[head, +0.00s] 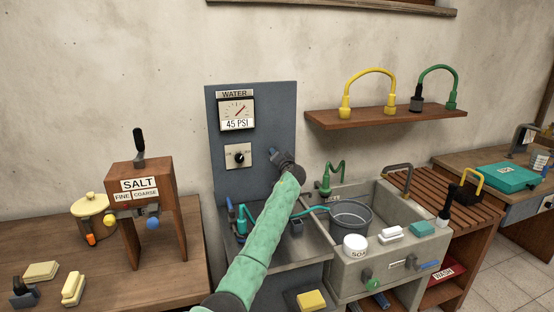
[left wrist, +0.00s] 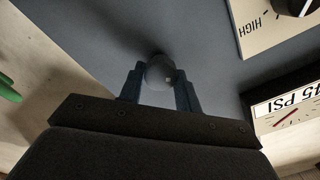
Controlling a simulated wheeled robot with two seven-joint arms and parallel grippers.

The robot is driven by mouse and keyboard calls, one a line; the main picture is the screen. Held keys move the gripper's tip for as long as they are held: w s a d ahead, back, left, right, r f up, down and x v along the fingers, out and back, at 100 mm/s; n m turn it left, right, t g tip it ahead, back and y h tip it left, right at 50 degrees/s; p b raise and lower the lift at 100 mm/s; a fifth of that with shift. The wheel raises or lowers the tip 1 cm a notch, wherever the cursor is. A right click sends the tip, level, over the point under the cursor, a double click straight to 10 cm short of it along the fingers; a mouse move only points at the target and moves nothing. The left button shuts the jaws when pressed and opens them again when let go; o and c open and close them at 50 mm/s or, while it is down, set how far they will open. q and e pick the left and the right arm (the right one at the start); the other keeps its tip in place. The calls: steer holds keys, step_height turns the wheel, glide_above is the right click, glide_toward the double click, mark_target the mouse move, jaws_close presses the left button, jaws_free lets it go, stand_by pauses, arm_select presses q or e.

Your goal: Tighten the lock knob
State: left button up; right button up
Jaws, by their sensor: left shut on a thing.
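A grey rounded knob (left wrist: 158,73) sits at the blue-grey upright panel (head: 228,193). I take it to be the lock knob; no label on it shows. My left gripper (left wrist: 160,88) has its two dark fingers closed on either side of the knob. In the head view my left gripper (head: 277,154) is at the panel's right part, at the end of the green arm, and the knob is hidden there. My right gripper is not in view.
On the panel left of my gripper are a black dial on a cream plate (head: 230,162) and a water gauge (head: 237,110) reading 45 PSI. Below are a teal hose (head: 268,215) and a sink (head: 343,272) with a grey bucket (head: 352,214). A salt dispenser (head: 143,170) stands left.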

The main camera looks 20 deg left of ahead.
arm_select(q)
steer(key=shift+d+f+m+p, duration=0.15)
steer(key=shift+m+p, duration=0.3)
steer(key=shift+m, duration=1.5)
steer(key=shift+a+f+m+p, duration=0.15)
steer(key=shift+m+p, duration=0.3)
steer(key=shift+m, duration=1.45)
steer(key=shift+d+f+m+p, duration=0.15)
steer(key=shift+m+p, duration=0.3)
steer(key=shift+m, duration=1.5)
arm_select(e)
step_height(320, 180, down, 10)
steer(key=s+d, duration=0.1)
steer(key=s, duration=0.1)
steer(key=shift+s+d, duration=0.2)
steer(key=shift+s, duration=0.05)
arm_select(q)
steer(key=o, duration=0.8)
steer(key=shift+o, duration=0.8)
steer(key=shift+r, duration=0.15)
